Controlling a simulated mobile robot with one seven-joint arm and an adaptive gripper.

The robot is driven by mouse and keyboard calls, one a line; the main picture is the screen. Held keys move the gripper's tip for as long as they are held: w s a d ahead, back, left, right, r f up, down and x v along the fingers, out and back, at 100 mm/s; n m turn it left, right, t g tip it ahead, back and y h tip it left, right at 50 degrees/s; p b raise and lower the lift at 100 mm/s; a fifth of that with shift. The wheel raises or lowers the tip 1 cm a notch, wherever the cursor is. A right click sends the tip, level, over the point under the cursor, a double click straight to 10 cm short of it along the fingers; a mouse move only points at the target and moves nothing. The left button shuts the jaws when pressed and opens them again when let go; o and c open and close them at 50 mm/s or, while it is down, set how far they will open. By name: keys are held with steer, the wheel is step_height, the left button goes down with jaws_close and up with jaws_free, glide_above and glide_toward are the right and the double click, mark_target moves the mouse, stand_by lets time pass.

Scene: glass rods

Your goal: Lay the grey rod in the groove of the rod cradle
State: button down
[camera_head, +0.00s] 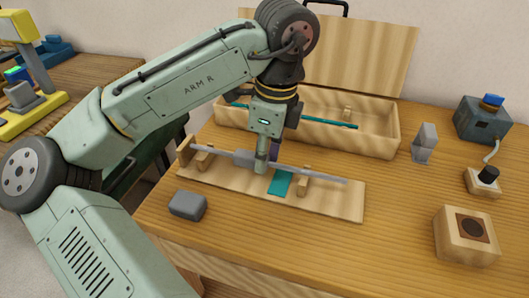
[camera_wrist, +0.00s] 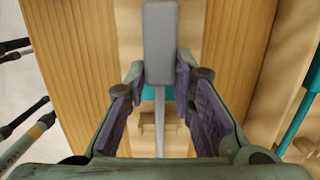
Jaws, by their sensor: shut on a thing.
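The grey rod (camera_head: 325,176) is thin, with a thicker grey block-like section. My gripper (camera_head: 262,168) is shut on the rod near this section. In the wrist view the rod (camera_wrist: 160,108) runs between my purple finger pads, with the thick section at the top. The rod cradle (camera_head: 335,204) is a long wooden board with two upright supports, an end piece at its left and a teal patch mid-board. The rod lies lengthwise above the board, roughly in line with the supports. Whether it touches the groove I cannot tell; my gripper hides part of it.
Behind the cradle stands an open wooden case (camera_head: 378,143) holding a teal rod (camera_head: 335,124). A grey block (camera_head: 188,205) lies in front at the left. At the right are another grey block (camera_head: 425,142), a blue-knobbed box (camera_head: 480,120), a black-knobbed base (camera_head: 487,180) and a wooden block (camera_head: 467,248).

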steer(key=shift+f, duration=0.4)
stand_by(0.3)
steer(key=c, duration=1.3)
jaws_free()
